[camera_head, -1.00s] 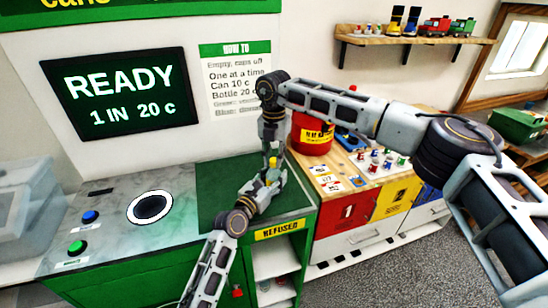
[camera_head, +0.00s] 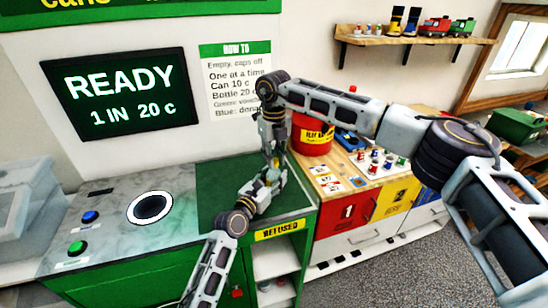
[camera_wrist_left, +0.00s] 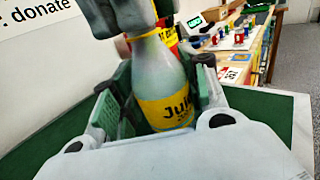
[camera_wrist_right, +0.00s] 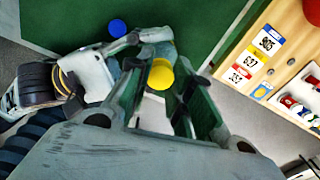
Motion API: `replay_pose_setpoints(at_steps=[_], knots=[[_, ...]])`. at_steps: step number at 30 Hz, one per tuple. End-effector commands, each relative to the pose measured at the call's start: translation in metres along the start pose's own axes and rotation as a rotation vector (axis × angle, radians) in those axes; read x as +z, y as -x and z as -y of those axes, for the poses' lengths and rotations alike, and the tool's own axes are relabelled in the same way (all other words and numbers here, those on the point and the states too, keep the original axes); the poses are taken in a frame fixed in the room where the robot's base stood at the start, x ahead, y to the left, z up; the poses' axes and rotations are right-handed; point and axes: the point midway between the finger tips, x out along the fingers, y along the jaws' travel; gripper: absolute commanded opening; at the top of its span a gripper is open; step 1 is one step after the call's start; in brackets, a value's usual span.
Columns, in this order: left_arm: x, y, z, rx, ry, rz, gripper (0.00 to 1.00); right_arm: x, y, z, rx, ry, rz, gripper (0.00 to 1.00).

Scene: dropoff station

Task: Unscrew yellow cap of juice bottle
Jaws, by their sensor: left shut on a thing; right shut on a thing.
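The juice bottle (camera_wrist_left: 163,75), pale with a yellow label, stands roughly upright in the left wrist view. My left gripper (camera_head: 264,186) is shut on its body, with a finger on either side. The yellow cap (camera_wrist_right: 160,74) shows from above in the right wrist view, between the fingers of my right gripper (camera_head: 273,155). That gripper comes down from above and is shut on the cap. In the left wrist view its fingers cover the bottle's top, with a little yellow showing beneath. In the head view the grippers hide most of the bottle.
A blue disc (camera_wrist_right: 117,27) lies on the green counter top (camera_head: 210,186). The round intake opening (camera_head: 150,207) is to the left, with blue and green buttons beyond. A red bin (camera_head: 310,138) and small items on a wooden counter stand to the right.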

Motion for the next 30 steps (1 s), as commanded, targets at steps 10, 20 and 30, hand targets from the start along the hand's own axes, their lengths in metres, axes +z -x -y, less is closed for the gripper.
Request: replay_pose_setpoints(at_steps=[10, 20, 30], knots=[[-0.0002, 0.0001, 0.0013, -0.002, 0.000, -0.001, 0.00, 0.0008, 0.0004, 0.0011, -0.002, 0.275, 0.003, 0.00], [-0.0003, 0.0001, 0.0013, -0.002, 0.000, -0.001, 0.00, 0.0006, 0.0005, 0.0009, -0.002, 0.540, 0.002, 0.00], [-0.0003, 0.0000, 0.0012, -0.002, 0.000, -0.001, 0.00, 0.0005, 0.0008, 0.0006, -0.001, 0.812, 0.002, 0.00]])
